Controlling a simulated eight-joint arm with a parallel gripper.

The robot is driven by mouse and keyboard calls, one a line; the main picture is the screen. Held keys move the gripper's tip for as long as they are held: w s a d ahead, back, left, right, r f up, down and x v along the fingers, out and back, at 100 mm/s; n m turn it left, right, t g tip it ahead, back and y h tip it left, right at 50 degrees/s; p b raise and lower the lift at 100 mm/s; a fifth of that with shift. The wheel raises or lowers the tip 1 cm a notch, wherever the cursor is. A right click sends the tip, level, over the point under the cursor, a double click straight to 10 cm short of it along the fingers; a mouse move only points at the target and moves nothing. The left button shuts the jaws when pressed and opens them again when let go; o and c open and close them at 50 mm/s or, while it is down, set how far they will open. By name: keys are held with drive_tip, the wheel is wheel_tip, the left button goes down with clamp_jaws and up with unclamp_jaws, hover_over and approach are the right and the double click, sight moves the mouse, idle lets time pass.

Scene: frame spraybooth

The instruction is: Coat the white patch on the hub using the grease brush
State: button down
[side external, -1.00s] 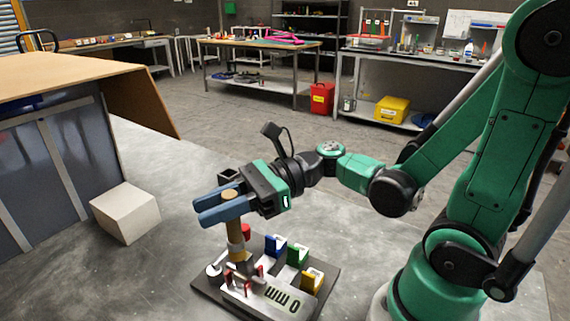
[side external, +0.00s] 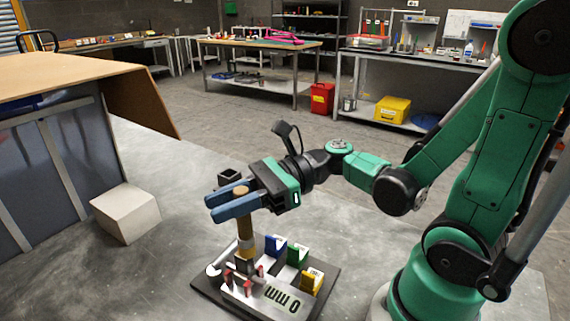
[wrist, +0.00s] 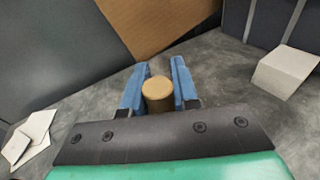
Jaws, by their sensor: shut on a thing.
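My gripper (side external: 213,208) has blue fingers shut on the tan round handle of the grease brush (side external: 245,228). In the wrist view the handle's round top (wrist: 158,89) shows between the fingers (wrist: 159,66). I cannot make out the hub's white patch for certain; a small pale disc (side external: 213,270) lies at the plate's left edge.
Blue (side external: 275,245), green (side external: 297,255) and yellow (side external: 312,281) holders stand along the plate's right side. A white block (side external: 125,212) and a booth with a wooden top (side external: 60,75) are at left.

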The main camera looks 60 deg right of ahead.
drive_tip(key=shift+s+a, duration=0.1)
drive_tip(key=shift+a, duration=0.55)
idle(0.5)
drive_tip(key=shift+s, duration=0.1)
drive_tip(key=shift+s+d, duration=0.1)
drive_tip(key=shift+d, duration=0.3)
drive_tip(key=shift+w+d, duration=0.25)
drive_tip(key=shift+w, duration=0.35)
drive_tip(key=shift+w, duration=0.1)
